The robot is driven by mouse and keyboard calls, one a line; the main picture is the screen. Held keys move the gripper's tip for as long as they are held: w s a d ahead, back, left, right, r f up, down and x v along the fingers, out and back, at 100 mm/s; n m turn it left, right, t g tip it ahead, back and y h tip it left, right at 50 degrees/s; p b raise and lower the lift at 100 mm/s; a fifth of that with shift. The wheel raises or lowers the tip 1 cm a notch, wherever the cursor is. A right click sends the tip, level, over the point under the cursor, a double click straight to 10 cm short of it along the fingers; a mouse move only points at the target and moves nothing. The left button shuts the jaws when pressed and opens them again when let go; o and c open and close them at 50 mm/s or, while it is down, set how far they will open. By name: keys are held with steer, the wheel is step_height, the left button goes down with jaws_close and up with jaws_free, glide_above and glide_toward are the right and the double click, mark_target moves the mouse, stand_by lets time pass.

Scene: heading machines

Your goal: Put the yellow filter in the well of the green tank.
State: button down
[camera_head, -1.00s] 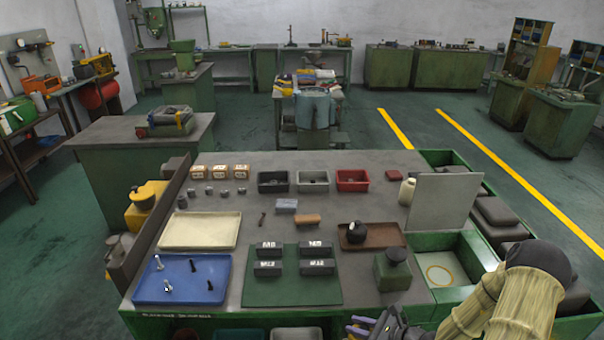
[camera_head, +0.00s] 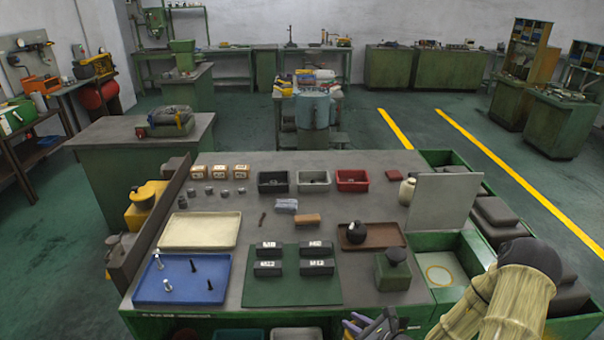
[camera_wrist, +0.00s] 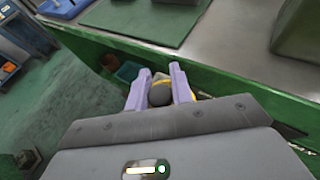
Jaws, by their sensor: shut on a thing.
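My gripper (camera_wrist: 161,78) is shut on the yellow filter (camera_wrist: 185,86), of which a dark round knob and a little yellow show between the purple fingers in the wrist view. Most of the filter is hidden. In the head view my gripper (camera_head: 357,324) is at the bottom edge, in front of the bench's front side, and the filter cannot be made out there. The green tank (camera_head: 466,246) is at the bench's right end, to the right of and beyond my gripper. Its open well has a pale floor with a yellow ring on it. My arm covers part of its right side.
A green block with a dark round top (camera_head: 393,271) stands left of the tank. A grey upright panel (camera_head: 441,203) rises behind the tank. A green mat (camera_head: 290,292) with black blocks and a blue tray (camera_head: 183,290) with bolts lie further left. Bins sit under the front edge.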

steer(key=shift+s+d+f+m+t+h, duration=0.15)
steer(key=shift+d+f+m+t+h, duration=0.15)
steer(key=shift+m+h, duration=0.2)
steer(key=shift+s+d+f+m+t+h, duration=0.1)
steer(key=shift+d+m+t+h, duration=0.1)
steer(key=shift+m+t+h, duration=0.25)
steer(key=shift+r, duration=0.1)
step_height(320, 180, up, 8)
steer(key=p, duration=0.8)
steer(key=shift+r, duration=0.1)
steer(key=shift+d, duration=0.1)
